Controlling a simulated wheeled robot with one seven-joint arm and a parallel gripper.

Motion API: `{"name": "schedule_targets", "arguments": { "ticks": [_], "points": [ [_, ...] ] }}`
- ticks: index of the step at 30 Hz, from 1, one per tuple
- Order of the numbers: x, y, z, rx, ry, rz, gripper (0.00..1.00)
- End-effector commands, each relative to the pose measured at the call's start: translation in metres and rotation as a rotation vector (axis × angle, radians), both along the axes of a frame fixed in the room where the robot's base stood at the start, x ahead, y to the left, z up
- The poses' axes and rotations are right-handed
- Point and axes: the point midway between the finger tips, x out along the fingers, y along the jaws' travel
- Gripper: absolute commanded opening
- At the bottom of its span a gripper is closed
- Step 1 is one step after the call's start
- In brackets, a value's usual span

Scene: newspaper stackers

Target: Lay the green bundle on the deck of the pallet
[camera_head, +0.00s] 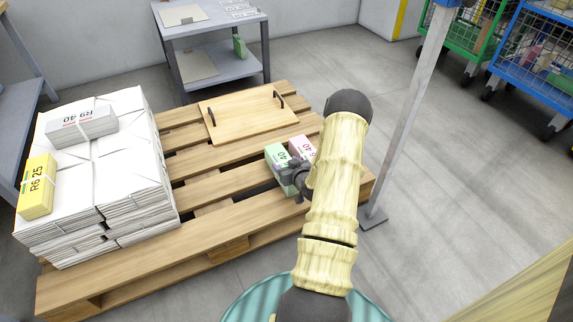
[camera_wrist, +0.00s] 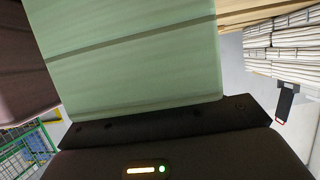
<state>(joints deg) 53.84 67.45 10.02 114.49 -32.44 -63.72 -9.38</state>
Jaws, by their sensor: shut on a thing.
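The green bundle (camera_head: 277,154) is at the right part of the pallet (camera_head: 215,179) in the head view, over its slats. My gripper (camera_head: 292,175) is shut on it from the near side. In the wrist view the green bundle (camera_wrist: 135,55) fills the middle, with dark straps across it, close against my gripper. A pink bundle (camera_head: 302,149) stands right beside the green one, to its right. Whether the green bundle touches the deck is hidden by my gripper and arm.
Stacked white newspapers (camera_head: 125,150) cover the pallet's left, with a yellow bundle (camera_head: 37,187) and grey bundle (camera_head: 82,126) on top. A wooden tray (camera_head: 243,116) with dark handles lies at the back. A metal post (camera_head: 405,120) stands right of the pallet. Bare slats lie in the middle.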

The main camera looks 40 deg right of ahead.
Motion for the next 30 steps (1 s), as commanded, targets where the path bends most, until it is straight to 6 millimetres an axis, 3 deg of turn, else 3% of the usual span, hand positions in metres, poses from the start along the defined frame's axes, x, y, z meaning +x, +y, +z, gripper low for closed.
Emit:
{"name": "schedule_targets", "arguments": {
  "ticks": [4,5,8,20,26,30],
  "points": [
    [0.001,-0.001,0.0,-0.003,-0.006,0.001,0.03],
    [0.001,-0.001,0.001,-0.003,-0.006,0.001,0.68],
    [0.001,0.0,0.0,-0.002,-0.005,0.0,0.87],
    [-0.005,0.001,0.0,0.002,0.004,0.0,0.87],
    [-0.028,0.007,0.013,0.003,0.003,-0.002,0.87],
    [-0.053,0.012,0.025,0.003,0.003,-0.003,0.87]
  ]
}}
